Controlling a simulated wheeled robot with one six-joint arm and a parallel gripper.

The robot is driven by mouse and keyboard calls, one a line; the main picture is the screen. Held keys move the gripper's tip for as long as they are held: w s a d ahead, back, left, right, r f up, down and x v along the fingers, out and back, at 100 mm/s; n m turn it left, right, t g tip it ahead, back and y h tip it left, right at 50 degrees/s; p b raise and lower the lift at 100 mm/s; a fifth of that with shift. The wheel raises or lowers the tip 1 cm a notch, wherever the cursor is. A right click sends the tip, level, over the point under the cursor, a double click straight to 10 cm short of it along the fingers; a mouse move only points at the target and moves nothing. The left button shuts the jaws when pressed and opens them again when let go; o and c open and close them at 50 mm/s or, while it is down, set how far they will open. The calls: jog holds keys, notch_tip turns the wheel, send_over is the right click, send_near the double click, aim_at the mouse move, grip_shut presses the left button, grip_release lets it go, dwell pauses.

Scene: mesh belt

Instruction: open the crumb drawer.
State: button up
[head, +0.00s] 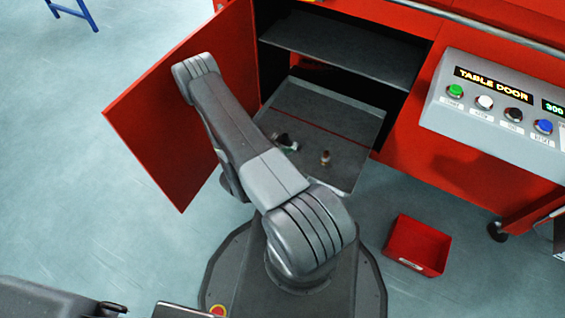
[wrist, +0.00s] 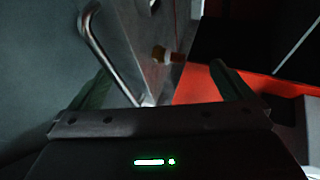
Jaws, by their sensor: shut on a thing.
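The crumb drawer (head: 352,122) is a flat grey tray that stands out of the lower part of the red cabinet in the head view. A small brown and pale piece (head: 325,158) and a dark piece with white (head: 284,141) show on it. In the wrist view the drawer's metal plate (wrist: 130,35) rises at the top centre, with a bar handle (wrist: 95,40) along its left side. The handle's lower end runs between the fingers of my gripper (wrist: 158,68), which is shut on the handle; the exact contact is dark. My arm hides the gripper in the head view.
A red cabinet door (head: 185,120) hangs open to the left, close beside my arm. A dark shelf (head: 340,45) is above the drawer. A control box (head: 495,115) is at the right.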

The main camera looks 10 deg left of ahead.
jog(key=shift+d+r, duration=0.1)
jog(key=shift+r, duration=0.5)
jog(key=shift+s+a+r, duration=0.15)
jog(key=shift+s+a, duration=0.25)
jog(key=shift+s+a+r, duration=0.1)
jog(key=shift+s+a, duration=0.3)
jog(key=shift+s, duration=0.1)
jog(key=c, duration=1.4)
jog(key=s+a+r, duration=0.2)
jog(key=s+a, duration=0.6)
jog(key=s, duration=0.2)
jog(key=shift+a, duration=0.4)
jog(key=shift+b, duration=0.35)
